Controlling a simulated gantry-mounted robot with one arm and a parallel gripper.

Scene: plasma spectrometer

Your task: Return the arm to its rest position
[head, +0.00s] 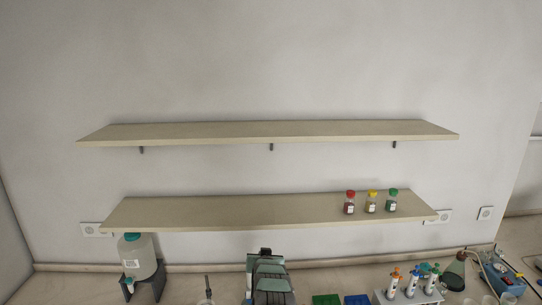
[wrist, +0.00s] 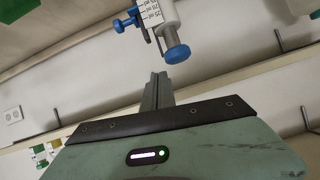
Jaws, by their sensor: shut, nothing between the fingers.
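My gripper (wrist: 157,84) shows in the wrist view as narrow grey fingers rising from a green and black hand with a small lit panel. The fingers are shut together with nothing between them. A pipette with blue parts (wrist: 177,53) appears just above the fingertips in that view, apart from them in the picture; its upper part is cut off. In the head view, my green and black arm (head: 270,282) stands at the bottom centre, and the fingers cannot be made out there.
Two wall shelves (head: 270,132) (head: 230,213) span the back; the lower holds red-, yellow- and green-capped bottles (head: 371,204). A pipette rack (head: 408,298), flask (head: 454,275) and blue device (head: 505,283) stand right. A dispenser bottle (head: 138,258) stands left. Green (head: 326,300) and blue (head: 357,300) boxes lie beside my arm.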

